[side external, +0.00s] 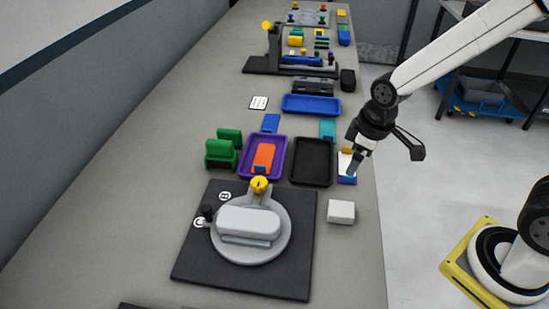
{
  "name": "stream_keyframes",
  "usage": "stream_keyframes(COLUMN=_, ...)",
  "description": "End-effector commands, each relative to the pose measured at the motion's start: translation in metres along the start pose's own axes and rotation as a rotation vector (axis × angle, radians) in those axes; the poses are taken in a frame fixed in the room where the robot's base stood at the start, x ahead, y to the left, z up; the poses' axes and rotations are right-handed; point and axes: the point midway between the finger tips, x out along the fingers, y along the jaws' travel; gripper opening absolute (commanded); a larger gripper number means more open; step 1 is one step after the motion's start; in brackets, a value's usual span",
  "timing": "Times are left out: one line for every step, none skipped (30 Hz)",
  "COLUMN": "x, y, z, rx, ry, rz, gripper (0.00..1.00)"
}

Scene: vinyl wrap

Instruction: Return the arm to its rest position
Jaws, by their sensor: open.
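My gripper (353,168) is at the right of the side external view, above the right edge of the table. Whether the fingers touch that item I cannot tell. My white arm comes in from the upper right. A round grey turntable (281,246) stands on a black base plate (205,262), with a light grey rounded block (248,222) lying on it. A yellow knob (259,185) stands at the turntable's back.
A purple tray (276,177) holds an orange piece (263,157). A black tray (312,162) sits beside it, left of my gripper. A blue tray (311,104), green holders (222,152) and a white block (341,212) are nearby. Open floor lies right of the table.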

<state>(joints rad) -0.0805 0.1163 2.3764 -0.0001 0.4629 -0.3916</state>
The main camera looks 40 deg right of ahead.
Motion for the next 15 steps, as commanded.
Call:
stream_keyframes(x=-0.001, y=0.001, z=0.011, rx=0.08, ry=0.006, rz=0.006, gripper=0.92)
stream_keyframes(x=-0.001, y=0.002, z=0.016, rx=0.128, ry=0.01, rz=0.009, gripper=0.92)
stream_keyframes(x=-0.001, y=0.002, z=0.023, rx=0.186, ry=0.015, rz=0.012, gripper=0.92)
stream_keyframes(x=-0.001, y=0.003, z=0.027, rx=0.228, ry=0.019, rz=0.014, gripper=0.92)
stream_keyframes(x=-0.001, y=0.003, z=0.032, rx=0.267, ry=0.023, rz=0.017, gripper=0.92)
stream_keyframes(x=-0.001, y=0.003, z=0.036, rx=0.314, ry=0.027, rz=0.019, gripper=0.92)
stream_keyframes(x=-0.001, y=0.003, z=0.04, rx=0.345, ry=0.029, rz=0.02, gripper=0.92)
stream_keyframes(x=-0.001, y=0.003, z=0.043, rx=0.372, ry=0.033, rz=0.022, gripper=0.92)
stream_keyframes(x=-0.001, y=0.003, z=0.046, rx=0.403, ry=0.036, rz=0.023, gripper=0.92)
stream_keyframes(x=-0.001, y=0.003, z=0.048, rx=0.422, ry=0.038, rz=0.024, gripper=0.92)
stream_keyframes(x=-0.001, y=0.003, z=0.05, rx=0.438, ry=0.039, rz=0.024, gripper=0.92)
stream_keyframes(x=-0.001, y=0.003, z=0.051, rx=0.454, ry=0.041, rz=0.025, gripper=0.92)
stream_keyframes(x=-0.001, y=0.003, z=0.052, rx=0.462, ry=0.041, rz=0.025, gripper=0.92)
stream_keyframes(x=-0.001, y=0.003, z=0.053, rx=0.468, ry=0.042, rz=0.026, gripper=0.92)
stream_keyframes(x=-0.001, y=0.003, z=0.054, rx=0.474, ry=0.042, rz=0.026, gripper=0.92)
